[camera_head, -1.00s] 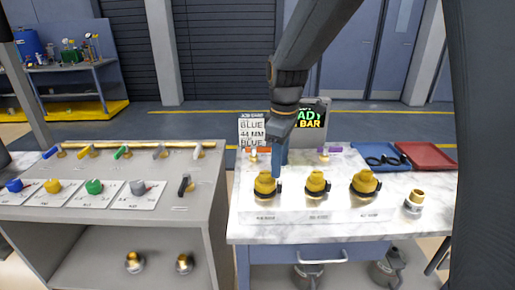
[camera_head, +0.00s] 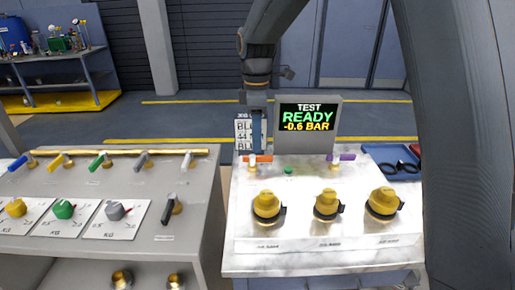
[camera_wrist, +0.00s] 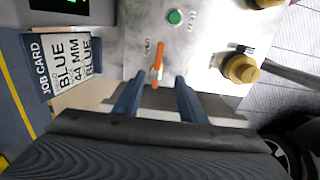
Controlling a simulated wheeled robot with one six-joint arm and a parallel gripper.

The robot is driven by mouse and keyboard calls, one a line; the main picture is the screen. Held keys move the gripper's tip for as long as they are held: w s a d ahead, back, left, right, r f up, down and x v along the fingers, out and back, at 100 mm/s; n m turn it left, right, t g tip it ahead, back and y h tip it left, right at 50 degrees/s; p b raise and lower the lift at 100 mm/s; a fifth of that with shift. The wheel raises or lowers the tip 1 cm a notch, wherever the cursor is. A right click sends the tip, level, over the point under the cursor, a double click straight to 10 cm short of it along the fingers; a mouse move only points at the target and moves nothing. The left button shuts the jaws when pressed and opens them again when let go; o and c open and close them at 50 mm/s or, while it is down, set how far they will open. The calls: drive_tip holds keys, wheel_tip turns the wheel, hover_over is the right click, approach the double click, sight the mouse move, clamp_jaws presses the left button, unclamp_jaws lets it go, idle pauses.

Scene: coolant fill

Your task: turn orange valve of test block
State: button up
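The orange valve (camera_head: 258,159) is at the back left of the white marble-topped test block (camera_head: 300,186). Its handle lies sideways across a small brass body in the head view. My gripper (camera_head: 257,148) points down just above it, partly in front of the job card. In the wrist view, the orange valve handle (camera_wrist: 157,62) shows slightly beyond the tips and between the lines of the two blue fingers. I cannot tell whether a finger touches the handle.
A screen (camera_head: 308,117) reads TEST READY -0.6 BAR. A green button (camera_head: 289,170) and a purple valve (camera_head: 341,157) are right of the orange valve. Several yellow-capped fittings (camera_head: 326,204) line the front. The job card (camera_wrist: 66,65) stands close by. A grey bench (camera_head: 190,222) is left.

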sight(257, 156)
drive_tip(key=shift+w+a+f, duration=0.1)
drive_tip(key=shift+w+f, duration=0.05)
drive_tip(key=shift+w, duration=0.05)
drive_tip(key=shift+f, duration=0.35)
wheel_tip(257, 156, down, 7)
drive_tip(key=shift+r+p, duration=0.1)
drive_tip(key=shift+p, duration=0.85)
clamp_jaws()
